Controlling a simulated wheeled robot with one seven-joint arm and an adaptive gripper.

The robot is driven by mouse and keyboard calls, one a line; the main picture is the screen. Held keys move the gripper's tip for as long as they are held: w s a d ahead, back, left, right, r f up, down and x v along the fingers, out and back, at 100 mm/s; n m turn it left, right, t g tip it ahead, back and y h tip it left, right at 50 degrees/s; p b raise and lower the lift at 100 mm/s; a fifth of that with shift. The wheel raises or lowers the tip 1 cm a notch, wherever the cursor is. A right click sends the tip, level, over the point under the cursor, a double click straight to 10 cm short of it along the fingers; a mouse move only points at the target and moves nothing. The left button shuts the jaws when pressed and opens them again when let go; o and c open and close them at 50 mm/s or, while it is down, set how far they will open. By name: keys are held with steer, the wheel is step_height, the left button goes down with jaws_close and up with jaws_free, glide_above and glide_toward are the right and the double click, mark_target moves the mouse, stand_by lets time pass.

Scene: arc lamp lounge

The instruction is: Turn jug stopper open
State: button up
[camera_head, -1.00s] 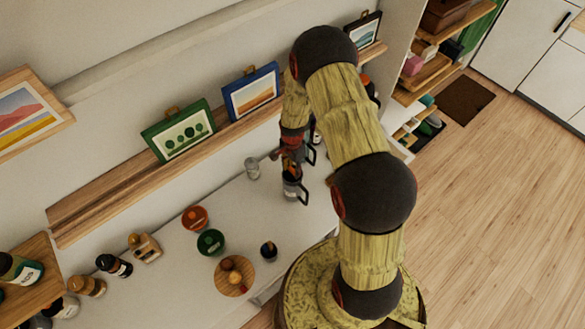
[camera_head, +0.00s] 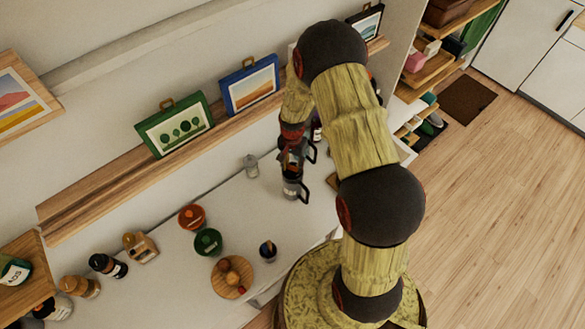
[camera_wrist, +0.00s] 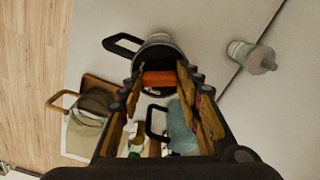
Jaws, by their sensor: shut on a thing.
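The jug (camera_head: 293,187), grey with a black handle, stands on the pale counter (camera_head: 322,220) below my gripper (camera_head: 291,164). In the wrist view the jug (camera_wrist: 158,48) shows past the fingertips, its handle pointing left. An orange-red stopper (camera_wrist: 160,79) sits at its near end, between the two fingers. My gripper (camera_wrist: 160,83) is shut on this stopper, one finger on each side. The arm hides part of the jug's surroundings in the head view, and the stopper's exact angle is hard to tell.
A small clear jar (camera_head: 251,166) stands left of the jug; it also shows in the wrist view (camera_wrist: 250,56). Red (camera_head: 191,217) and green (camera_head: 208,242) bowls, a round wooden board (camera_head: 232,277) and a dark cup (camera_head: 268,251) stand farther left. Framed pictures line the wall ledge (camera_head: 125,180).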

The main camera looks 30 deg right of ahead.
mark_target(293, 167)
steer(key=n+b, duration=0.3)
steer(key=n, duration=0.3)
steer(key=shift+f, duration=0.1)
steer(key=n+b, duration=0.3)
steer(key=n, duration=0.3)
steer(key=shift+w+n, duration=0.1)
steer(key=shift+n, duration=0.2)
stand_by(0.3)
steer(key=o, duration=1.2)
steer(key=shift+c, duration=0.2)
step_height(293, 167, up, 12)
